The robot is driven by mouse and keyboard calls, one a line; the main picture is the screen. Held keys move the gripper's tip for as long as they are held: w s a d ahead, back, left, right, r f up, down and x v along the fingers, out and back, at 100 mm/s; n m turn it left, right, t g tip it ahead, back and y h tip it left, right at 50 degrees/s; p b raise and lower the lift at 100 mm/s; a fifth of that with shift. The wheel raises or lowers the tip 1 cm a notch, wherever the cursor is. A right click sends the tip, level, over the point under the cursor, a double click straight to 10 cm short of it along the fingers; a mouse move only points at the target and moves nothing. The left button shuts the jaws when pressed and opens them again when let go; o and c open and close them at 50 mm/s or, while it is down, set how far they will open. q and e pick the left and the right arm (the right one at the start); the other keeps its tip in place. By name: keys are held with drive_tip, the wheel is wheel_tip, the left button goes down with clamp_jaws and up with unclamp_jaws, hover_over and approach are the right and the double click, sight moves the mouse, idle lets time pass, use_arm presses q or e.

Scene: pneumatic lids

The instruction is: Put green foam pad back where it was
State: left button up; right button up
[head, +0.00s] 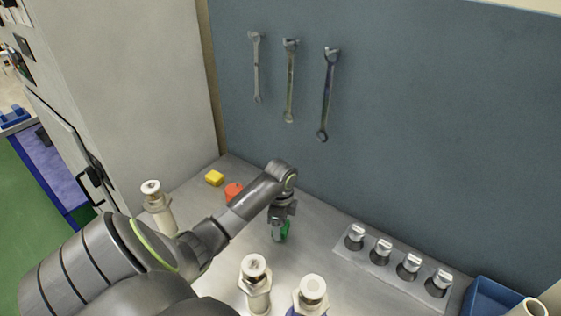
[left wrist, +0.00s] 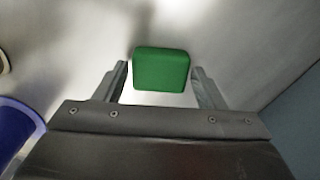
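The green foam pad (left wrist: 161,69) sits between the two fingertips of my left gripper (left wrist: 160,72) in the left wrist view. A thin gap seems to show at its left side, so I cannot tell whether the fingers press on it. In the head view the left gripper (head: 281,232) points down over the grey bench, with part of the green pad (head: 286,229) showing at its fingers. I cannot tell whether the pad touches the bench. My right gripper is not in view.
A yellow block (head: 214,178) and an orange piece (head: 233,191) lie behind my left forearm. White-topped cylinders stand at the left (head: 153,200) and front (head: 256,280). A plate with several metal-topped pieces (head: 380,268) and a blue bin (head: 490,298) are right. Wrenches (head: 327,95) hang on the wall.

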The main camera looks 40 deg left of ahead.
use_arm(q)
drive_tip(key=shift+o, duration=0.8)
wheel_tip(320, 180, up, 6)
drive_tip(key=shift+w+r+b, duration=0.1)
drive_tip(key=shift+r+b, duration=0.15)
drive_tip(key=shift+b, duration=0.4)
wheel_tip(320, 180, up, 6)
drive_tip(key=p, duration=0.3)
drive_tip(key=shift+p, duration=0.35)
drive_tip(key=shift+f, duration=0.1)
